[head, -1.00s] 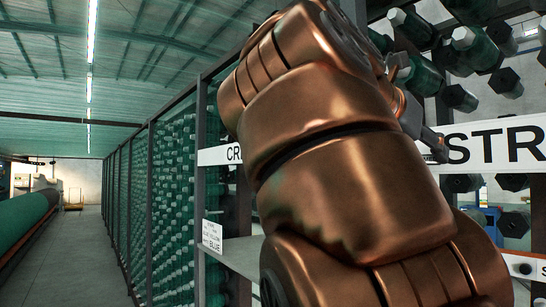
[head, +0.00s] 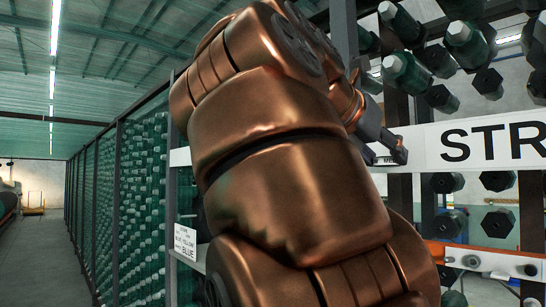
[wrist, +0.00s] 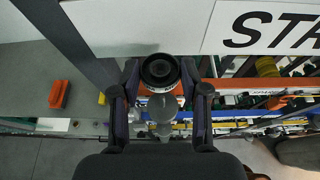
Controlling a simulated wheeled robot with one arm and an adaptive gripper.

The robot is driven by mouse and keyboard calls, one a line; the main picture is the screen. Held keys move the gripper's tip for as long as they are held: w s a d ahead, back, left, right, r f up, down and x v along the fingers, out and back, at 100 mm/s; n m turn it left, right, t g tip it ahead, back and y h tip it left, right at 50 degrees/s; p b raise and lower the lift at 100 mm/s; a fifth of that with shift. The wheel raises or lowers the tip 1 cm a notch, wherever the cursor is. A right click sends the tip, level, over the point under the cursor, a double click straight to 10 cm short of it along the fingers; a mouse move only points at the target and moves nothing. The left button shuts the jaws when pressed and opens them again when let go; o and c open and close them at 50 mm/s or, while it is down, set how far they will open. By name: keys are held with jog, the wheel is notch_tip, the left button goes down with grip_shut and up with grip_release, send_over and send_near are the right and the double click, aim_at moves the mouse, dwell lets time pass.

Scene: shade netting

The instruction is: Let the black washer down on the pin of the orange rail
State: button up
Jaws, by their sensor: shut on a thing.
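In the wrist view, my gripper (wrist: 160,84) has its two dark fingers on either side of a round black washer (wrist: 160,68), shut on it. A grey rounded shape shows just below the washer; I cannot tell what it is. The orange rail (wrist: 238,86) runs behind the fingers to the right, below the white sign. Its pin cannot be made out. The orange rail (head: 434,249) shows at lower right with a white plate.
A white sign (head: 478,144) with large black letters spans the rack near my gripper. An orange block (wrist: 58,94) and a small yellow block (wrist: 101,98) lie on the grey shelf at left. The aisle at far left is open.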

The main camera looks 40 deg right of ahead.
jog(key=shift+f+b, duration=2.6)
jog(key=shift+f, duration=0.1)
jog(key=shift+f+b, duration=2.7)
jog(key=shift+b, duration=0.5)
jog(key=o, duration=1.4)
notch_tip(320, 180, up, 6)
jog(key=p, duration=0.6)
jog(key=shift+f, duration=0.2)
jog(key=shift+s, duration=0.15)
jog(key=shift+p, duration=0.3)
